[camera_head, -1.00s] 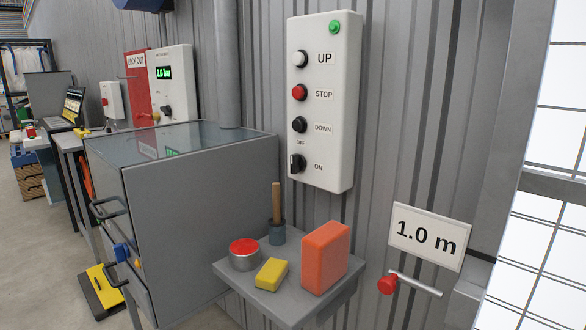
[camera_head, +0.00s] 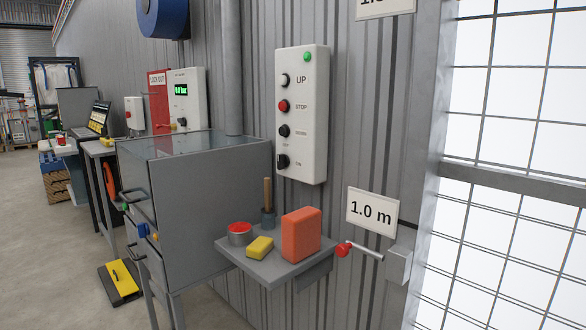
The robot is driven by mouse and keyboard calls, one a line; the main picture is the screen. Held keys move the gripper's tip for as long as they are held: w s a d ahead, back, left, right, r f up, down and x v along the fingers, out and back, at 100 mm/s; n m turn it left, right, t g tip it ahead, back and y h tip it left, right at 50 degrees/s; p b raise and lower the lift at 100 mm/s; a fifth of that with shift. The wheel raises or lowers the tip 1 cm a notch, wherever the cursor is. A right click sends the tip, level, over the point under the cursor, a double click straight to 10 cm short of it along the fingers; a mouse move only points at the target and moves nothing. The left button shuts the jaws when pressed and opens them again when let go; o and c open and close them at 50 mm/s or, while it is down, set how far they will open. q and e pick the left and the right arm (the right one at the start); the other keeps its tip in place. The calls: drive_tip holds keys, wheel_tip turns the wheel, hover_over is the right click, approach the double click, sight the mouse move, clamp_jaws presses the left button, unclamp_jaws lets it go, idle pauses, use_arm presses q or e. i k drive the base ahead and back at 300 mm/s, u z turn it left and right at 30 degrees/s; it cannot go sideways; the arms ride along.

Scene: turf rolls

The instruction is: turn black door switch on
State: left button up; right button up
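The white door control panel (camera_head: 303,130) is mounted on the corrugated wall near the middle of the view. Its black rotary switch (camera_head: 283,161) is at the bottom, with a small OFF label above and ON to its right. The switch is too small to tell which way its handle points. A green lamp (camera_head: 307,57) is at the panel's top. Neither of my grippers is in view.
Below the panel, a grey shelf (camera_head: 285,270) holds an orange block (camera_head: 301,235), a yellow block (camera_head: 260,247), a red-topped tin (camera_head: 239,234) and a wooden-handled tool (camera_head: 267,195). A grey cabinet (camera_head: 205,210) stands left. A red-ended lever (camera_head: 358,250) sticks out right of the shelf.

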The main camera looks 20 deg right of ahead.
sight(283, 161)
drive_tip(key=u, duration=1.15)
drive_tip(key=i, duration=2)
drive_tip(key=z, duration=1.5)
drive_tip(key=i, duration=0.85)
drive_tip(key=z, duration=0.85)
